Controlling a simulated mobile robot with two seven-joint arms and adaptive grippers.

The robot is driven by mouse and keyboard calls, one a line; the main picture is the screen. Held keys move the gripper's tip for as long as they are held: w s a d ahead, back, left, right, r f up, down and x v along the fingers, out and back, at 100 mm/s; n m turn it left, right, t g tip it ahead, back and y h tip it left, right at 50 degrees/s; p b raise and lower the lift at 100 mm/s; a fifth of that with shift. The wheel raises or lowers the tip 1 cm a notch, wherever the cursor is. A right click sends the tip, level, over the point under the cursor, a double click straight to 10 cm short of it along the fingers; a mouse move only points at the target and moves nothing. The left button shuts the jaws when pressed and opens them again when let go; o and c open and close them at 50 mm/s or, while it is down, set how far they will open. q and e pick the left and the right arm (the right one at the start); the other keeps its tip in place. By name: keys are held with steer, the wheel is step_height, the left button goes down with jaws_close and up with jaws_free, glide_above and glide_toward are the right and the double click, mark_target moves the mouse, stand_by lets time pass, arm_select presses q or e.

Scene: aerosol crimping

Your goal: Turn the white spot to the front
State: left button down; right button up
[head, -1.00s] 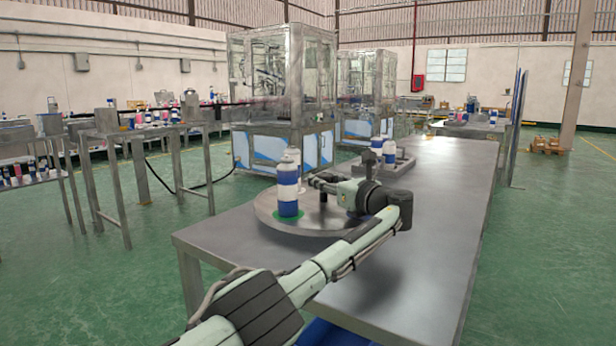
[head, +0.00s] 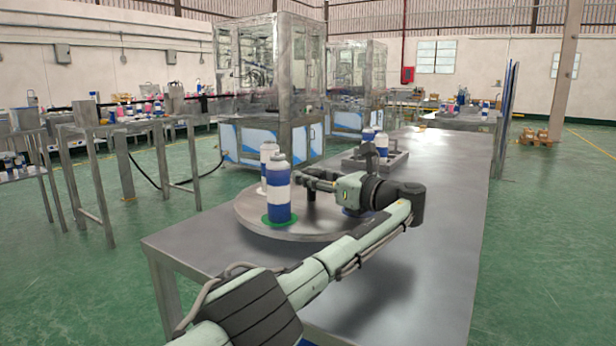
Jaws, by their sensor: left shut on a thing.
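A round grey turntable (head: 250,219) lies on the near part of the metal table. A blue and white can (head: 278,195) stands upright on a green spot (head: 278,223) at the turntable's near left edge. A second can (head: 268,152) stands behind it, with a white patch (head: 261,190) at its foot, mostly hidden by the front can. A bit of blue (head: 355,212) shows at the right, under my arm. My left gripper (head: 309,181) is shut on a dark upright post (head: 311,196) near the turntable's middle, partly hidden. My right gripper is out of view.
A grey tray (head: 397,161) with blue and white cans (head: 381,145) stands behind the turntable. The metal table (head: 450,190) is clear to the right. Glass-walled machines (head: 268,75) stand beyond the table, and other tables with goods line the left.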

mark_target(310, 172)
arm_select(q)
steer(key=shift+f, duration=0.15)
steer(key=c, duration=0.9)
jaws_free()
step_height(310, 172, up, 10)
steer(key=shift+r, duration=0.1)
